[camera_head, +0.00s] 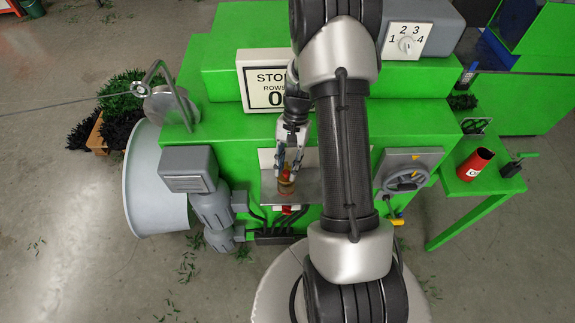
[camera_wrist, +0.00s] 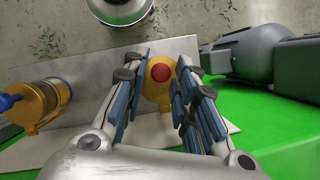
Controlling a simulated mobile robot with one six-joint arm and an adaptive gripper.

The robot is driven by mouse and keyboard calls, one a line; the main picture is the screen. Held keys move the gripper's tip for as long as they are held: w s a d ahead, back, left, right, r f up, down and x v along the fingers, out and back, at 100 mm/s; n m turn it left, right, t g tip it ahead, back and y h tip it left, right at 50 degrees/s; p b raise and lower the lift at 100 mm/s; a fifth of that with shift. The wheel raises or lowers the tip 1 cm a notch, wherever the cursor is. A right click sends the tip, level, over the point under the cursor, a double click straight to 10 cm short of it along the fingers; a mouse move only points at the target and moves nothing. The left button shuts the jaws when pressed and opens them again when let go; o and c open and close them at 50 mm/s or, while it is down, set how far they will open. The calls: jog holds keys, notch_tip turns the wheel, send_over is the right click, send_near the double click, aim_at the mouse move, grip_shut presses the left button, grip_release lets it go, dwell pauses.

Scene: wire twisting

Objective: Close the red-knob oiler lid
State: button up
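The red-knob oiler (camera_head: 286,187) stands on the grey metal shelf (camera_head: 310,187) at the front of the green machine. In the wrist view its red knob (camera_wrist: 160,72) and brass-yellow top (camera_wrist: 157,92) show between my fingers. My gripper (camera_head: 287,165) points down at it, and in the wrist view the gripper (camera_wrist: 160,75) has its fingers apart on either side of the knob. Whether a finger touches the brass top I cannot tell. The lower oiler body is hidden in the wrist view, and I cannot tell how far the lid is open.
A blue-knob oiler (camera_wrist: 38,103) stands on the same shelf at left in the wrist view. A grey motor (camera_head: 212,208) is left of the shelf, and a grey handwheel (camera_head: 404,180) is on its right. A red can (camera_head: 475,165) stands on the side table.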

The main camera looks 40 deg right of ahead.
jog(key=v, duration=1.2)
